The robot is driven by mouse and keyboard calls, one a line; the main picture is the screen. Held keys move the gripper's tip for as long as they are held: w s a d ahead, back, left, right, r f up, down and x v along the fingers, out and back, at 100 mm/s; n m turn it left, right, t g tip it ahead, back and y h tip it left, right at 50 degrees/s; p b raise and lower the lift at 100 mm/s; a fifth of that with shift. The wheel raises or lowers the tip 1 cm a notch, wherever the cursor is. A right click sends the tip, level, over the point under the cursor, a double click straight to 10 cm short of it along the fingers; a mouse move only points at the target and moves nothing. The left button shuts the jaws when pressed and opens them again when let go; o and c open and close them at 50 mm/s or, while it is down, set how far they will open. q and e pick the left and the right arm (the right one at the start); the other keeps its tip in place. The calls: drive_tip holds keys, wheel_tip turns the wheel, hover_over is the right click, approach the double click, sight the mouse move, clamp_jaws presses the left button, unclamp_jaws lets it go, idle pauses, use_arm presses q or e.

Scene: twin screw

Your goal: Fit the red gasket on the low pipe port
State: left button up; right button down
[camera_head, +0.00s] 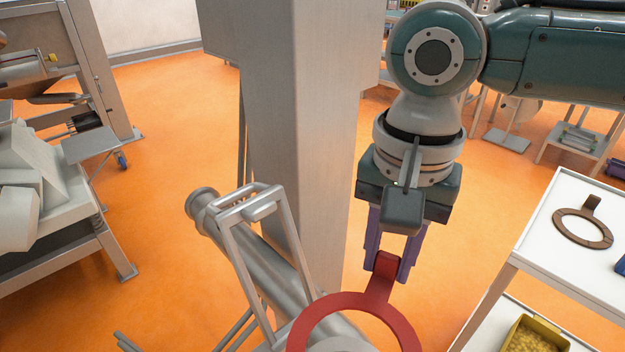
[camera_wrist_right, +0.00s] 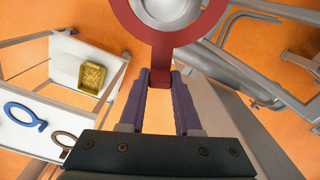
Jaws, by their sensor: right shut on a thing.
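The red gasket (camera_head: 378,302) is a flat ring with a tab, at the bottom of the head view. My right gripper (camera_head: 392,262) is shut on its tab with purple fingers, and the ring reaches out past them. A grey round metal end, which looks like the low pipe port (camera_head: 342,346), shows inside the ring. In the right wrist view, the gasket (camera_wrist_right: 162,52) is held between the fingertips (camera_wrist_right: 160,82), and the round port (camera_wrist_right: 170,8) shows through the ring's opening. I cannot tell whether ring and port touch. My left gripper is not in view.
A sloping metal pipe (camera_head: 262,255) with a square handle frame (camera_head: 240,245) stands left of the gasket. A steel column (camera_head: 300,130) rises behind. A white shelf (camera_head: 540,215) at right bears a brown gasket (camera_head: 582,232), with a yellow bin (camera_head: 537,335) below.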

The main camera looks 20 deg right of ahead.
drive_tip(key=shift+f+b, duration=2.3)
drive_tip(key=shift+b, duration=0.55)
wheel_tip(320, 180, down, 4)
drive_tip(key=shift+f+b, duration=0.15)
drive_tip(key=shift+b, duration=0.45)
drive_tip(key=shift+f, duration=0.25)
drive_tip(key=c, duration=0.5)
unclamp_jaws()
